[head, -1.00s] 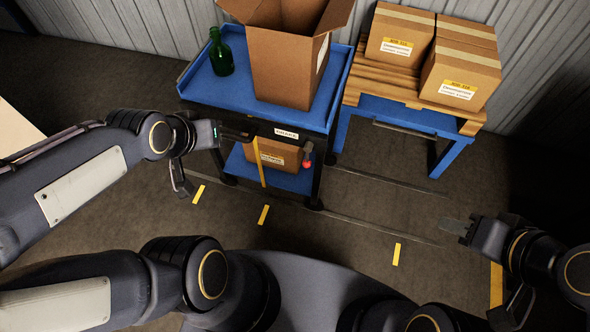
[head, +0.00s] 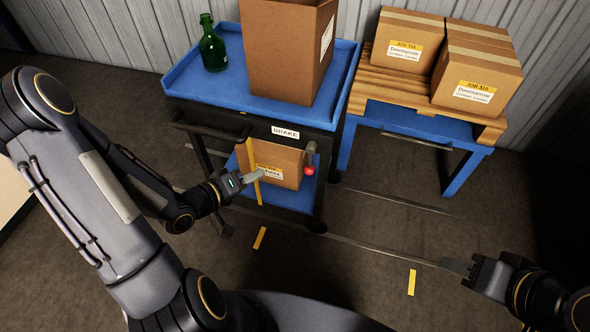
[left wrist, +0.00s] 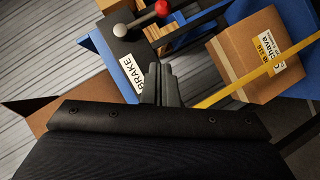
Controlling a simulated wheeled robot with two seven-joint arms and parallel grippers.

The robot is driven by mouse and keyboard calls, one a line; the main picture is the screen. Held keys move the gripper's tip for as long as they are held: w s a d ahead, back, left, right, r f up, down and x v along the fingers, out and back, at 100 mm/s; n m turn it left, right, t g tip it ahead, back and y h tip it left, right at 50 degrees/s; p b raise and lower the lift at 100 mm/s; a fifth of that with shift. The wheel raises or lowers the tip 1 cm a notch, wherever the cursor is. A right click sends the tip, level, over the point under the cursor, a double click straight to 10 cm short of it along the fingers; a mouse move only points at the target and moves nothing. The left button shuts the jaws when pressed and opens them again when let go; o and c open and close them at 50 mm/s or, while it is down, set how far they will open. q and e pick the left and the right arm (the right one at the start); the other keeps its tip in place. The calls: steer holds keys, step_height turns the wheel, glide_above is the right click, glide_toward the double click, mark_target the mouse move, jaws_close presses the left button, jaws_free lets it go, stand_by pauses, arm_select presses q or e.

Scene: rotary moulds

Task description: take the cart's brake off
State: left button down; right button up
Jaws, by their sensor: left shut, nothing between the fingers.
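The blue and black cart (head: 345,75) stands ahead with a white BRAKE label (head: 285,132) on its front frame. The brake lever (head: 310,153) hangs down right of the label, its red knob (head: 309,170) at the lower end. In the left wrist view the red knob (left wrist: 162,8) and grey lever (left wrist: 142,20) show beyond the fingertips. My left gripper (head: 262,174) is shut and empty, left of the knob and apart from it.
A yellow strip (head: 254,175) hangs at the cart's front near my left gripper. The cart's black handle (head: 212,131) juts out at left. An open carton (head: 285,50) and green bottle (head: 212,45) stand on top. A pallet stand (head: 425,107) with boxes is at right.

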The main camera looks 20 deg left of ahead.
mark_target(310, 160)
arm_select(q)
steer(key=s+d+f+b+x, duration=0.1)
steer(key=d+b+x, duration=0.1)
steer(key=x, duration=1)
steer(key=shift+d+f+b, duration=0.15)
steer(key=shift+f+b, duration=0.2)
steer(key=shift+b, duration=0.4)
